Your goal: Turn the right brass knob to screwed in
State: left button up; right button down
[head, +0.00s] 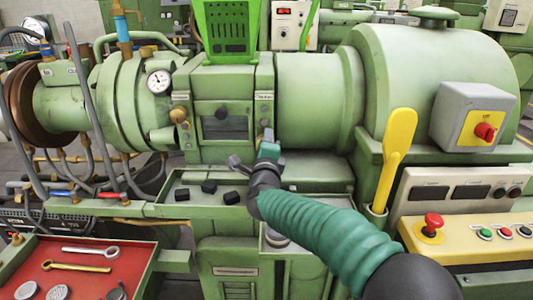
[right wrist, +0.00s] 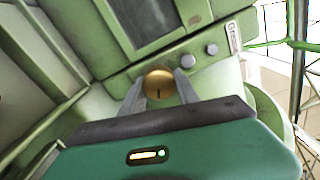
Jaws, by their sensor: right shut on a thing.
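The right brass knob (right wrist: 158,80) is a round golden ball on the green machine front, with a short dark mark on its face. It shows between the two grey fingers of my right gripper (right wrist: 159,91) in the right wrist view. The gripper is shut on it, one finger on each side. In the head view my right gripper (head: 267,133) reaches the right side of the machine's middle block and hides most or all of this knob. The left brass knob (head: 179,115) is in plain view on the block's left side. My left gripper is not in view.
A green ledge below holds several black blocks (head: 209,187). A red tray (head: 70,268) with wrenches is at lower left. A control panel with a red button (head: 432,222) is further right.

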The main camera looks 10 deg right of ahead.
jog(key=m+b, duration=0.2)
jog(key=f+m+b, duration=0.1)
jog(key=m+b, duration=0.3)
jog(key=m, duration=0.1)
jog(key=shift+a+f+b, duration=0.2)
jog(key=shift+a+b, duration=0.05)
jog(key=shift+b, duration=0.05)
jog(key=m+b, duration=0.3)
jog(key=m, duration=0.1)
jog(key=shift+r, duration=0.1)
jog(key=shift+r+m+b, duration=0.1)
jog(key=shift+m+b, duration=0.25)
jog(key=shift+m, duration=0.25)
jog(key=shift+r, duration=0.1)
jog(key=c, duration=1.4)
grip_release()
jog(key=o, duration=0.5)
jog(key=shift+w, duration=0.15)
jog(key=shift+r, duration=0.1)
